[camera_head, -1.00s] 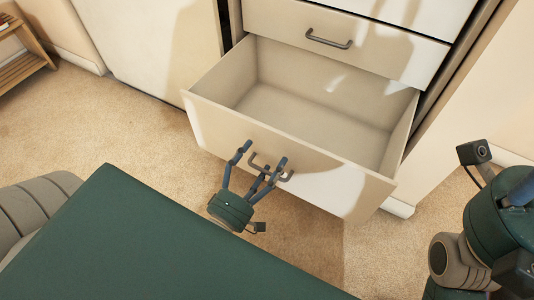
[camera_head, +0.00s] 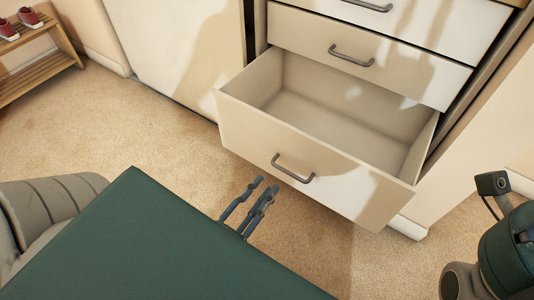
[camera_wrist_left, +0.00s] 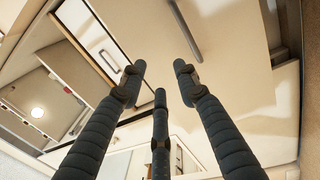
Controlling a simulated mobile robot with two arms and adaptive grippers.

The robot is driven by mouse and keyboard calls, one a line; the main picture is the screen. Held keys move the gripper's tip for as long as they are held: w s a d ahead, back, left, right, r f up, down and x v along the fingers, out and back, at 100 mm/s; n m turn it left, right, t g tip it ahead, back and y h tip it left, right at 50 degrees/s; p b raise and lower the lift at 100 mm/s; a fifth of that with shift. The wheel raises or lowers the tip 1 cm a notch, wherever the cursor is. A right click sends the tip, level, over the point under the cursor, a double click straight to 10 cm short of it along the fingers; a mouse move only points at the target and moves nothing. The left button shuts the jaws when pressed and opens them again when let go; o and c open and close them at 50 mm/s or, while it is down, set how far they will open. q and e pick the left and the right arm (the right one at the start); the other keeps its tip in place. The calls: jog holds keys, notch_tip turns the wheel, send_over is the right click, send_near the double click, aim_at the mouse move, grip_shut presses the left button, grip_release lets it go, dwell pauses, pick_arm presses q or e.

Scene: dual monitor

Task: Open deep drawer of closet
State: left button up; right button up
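The closet's deep drawer (camera_head: 310,165) is pulled well out in the head view, and its inside is empty. Its grey bar handle (camera_head: 293,169) is on the front panel. My left gripper (camera_head: 262,188) is in front of and below that panel, apart from the handle. Its fingers (camera_wrist_left: 158,80) are spread with nothing between them in the left wrist view. A dark bar handle (camera_wrist_left: 185,30) shows beyond the fingertips there. My green left arm hides part of the floor. My right arm is at the right edge, and its fingers do not show.
Shut drawers with grey handles (camera_head: 351,55) are above the open one. A wooden rack (camera_head: 38,62) with red shoes (camera_head: 30,17) stands at the far left. Beige carpet (camera_head: 130,125) is clear left of the drawer.

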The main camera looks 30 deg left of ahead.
pick_arm(q)
jog(key=shift+s+f, duration=0.25)
jog(key=shift+s, duration=0.8)
jog(key=shift+r+p, duration=0.15)
jog(key=shift+p, duration=0.3)
